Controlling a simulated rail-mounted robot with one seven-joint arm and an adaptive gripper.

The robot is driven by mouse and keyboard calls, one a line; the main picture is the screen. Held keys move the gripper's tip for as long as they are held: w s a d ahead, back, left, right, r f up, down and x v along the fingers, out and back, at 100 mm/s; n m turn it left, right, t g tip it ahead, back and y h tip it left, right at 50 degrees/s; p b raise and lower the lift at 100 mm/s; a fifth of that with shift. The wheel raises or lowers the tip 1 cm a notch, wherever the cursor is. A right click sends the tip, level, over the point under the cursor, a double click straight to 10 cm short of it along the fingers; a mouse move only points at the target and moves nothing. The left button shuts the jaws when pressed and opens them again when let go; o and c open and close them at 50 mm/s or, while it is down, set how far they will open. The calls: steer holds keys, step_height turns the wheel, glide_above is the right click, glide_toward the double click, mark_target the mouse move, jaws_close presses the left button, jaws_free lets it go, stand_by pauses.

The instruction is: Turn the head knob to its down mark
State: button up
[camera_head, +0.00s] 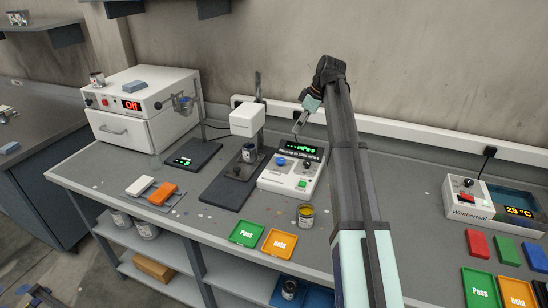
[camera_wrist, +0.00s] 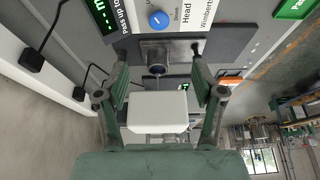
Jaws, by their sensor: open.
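The head knob (camera_wrist: 158,20) is a round blue knob with a small white mark, on a white panel lettered Head, Up and Down in the wrist view. Which label the mark meets I cannot tell. In the head view the knob (camera_head: 281,161) is on the white control box (camera_head: 291,176). My gripper (camera_head: 299,126) is above and behind that box, apart from the knob. In the wrist view its fingers (camera_wrist: 158,76) are spread with nothing held; the white block head (camera_wrist: 157,110) of the stand shows between them.
The stand's white head (camera_head: 247,119) rises left of the box, over a can (camera_head: 249,153). An open yellow paint can (camera_head: 305,215) stands in front of the box. Green Pass (camera_head: 247,233) and orange Hold (camera_head: 279,244) trays lie at the bench edge.

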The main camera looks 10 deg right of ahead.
mark_target(281, 160)
steer(key=p+x, duration=0.3)
steer(key=x, duration=1.4)
steer(key=shift+s+d+f+p, duration=0.1)
steer(key=shift+d+p, duration=0.05)
steer(key=shift+p, duration=0.2)
steer(key=c, duration=1.2)
